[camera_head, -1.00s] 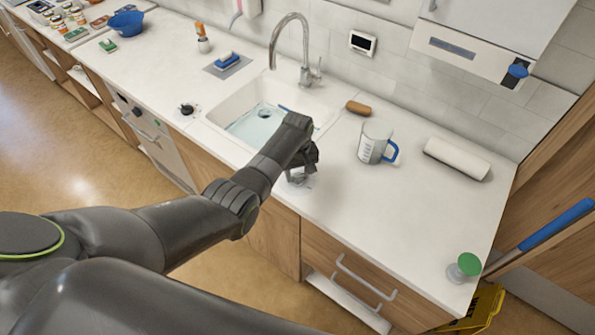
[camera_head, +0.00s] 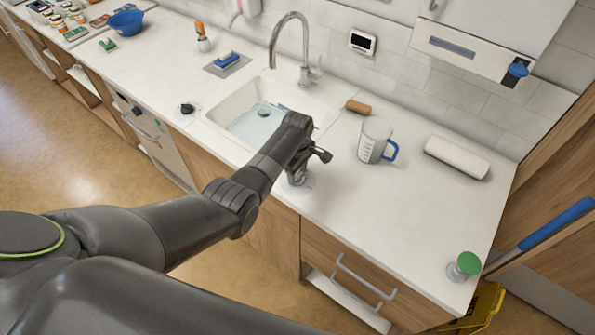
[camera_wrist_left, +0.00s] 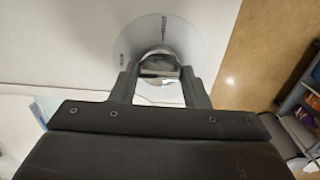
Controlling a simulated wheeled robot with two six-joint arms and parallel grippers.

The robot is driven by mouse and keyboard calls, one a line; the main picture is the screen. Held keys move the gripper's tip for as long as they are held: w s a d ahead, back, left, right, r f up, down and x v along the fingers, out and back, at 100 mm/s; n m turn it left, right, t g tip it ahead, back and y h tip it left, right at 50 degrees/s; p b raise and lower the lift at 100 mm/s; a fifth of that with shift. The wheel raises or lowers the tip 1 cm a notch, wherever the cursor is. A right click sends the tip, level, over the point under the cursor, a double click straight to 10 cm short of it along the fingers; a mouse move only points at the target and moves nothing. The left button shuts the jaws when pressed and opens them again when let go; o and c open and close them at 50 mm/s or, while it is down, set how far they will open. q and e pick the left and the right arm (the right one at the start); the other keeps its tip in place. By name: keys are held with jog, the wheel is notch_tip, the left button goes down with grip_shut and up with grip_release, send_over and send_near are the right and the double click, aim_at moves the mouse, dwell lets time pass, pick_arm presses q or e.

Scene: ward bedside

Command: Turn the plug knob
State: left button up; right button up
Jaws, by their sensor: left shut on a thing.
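The plug knob (camera_head: 296,181), a small metallic knob on a round pale base plate, stands on the counter at the front right corner of the sink (camera_head: 226,105). In the left wrist view the knob (camera_wrist_left: 158,66) sits between my two fingers, with printed marks on the plate around it. My left gripper (camera_head: 303,166) is over the knob and shut on it. My wrist and gripper hide part of the knob and of the sink's right side in the head view. Bluish water lies in the sink. My right gripper is out of view.
A measuring jug (camera_head: 374,140) with a blue handle stands right of the sink, near a brown brush (camera_head: 358,107) and a white roll (camera_head: 457,158). The faucet (camera_head: 305,50) rises behind the sink. A black knob (camera_head: 187,108) is left of it.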

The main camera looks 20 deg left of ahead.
aim_at(297, 174)
pick_arm(q)
jog(key=shift+w+r, duration=0.1)
dwell(0.3)
jog(key=o, duration=1)
jog(key=shift+r, duration=8.7)
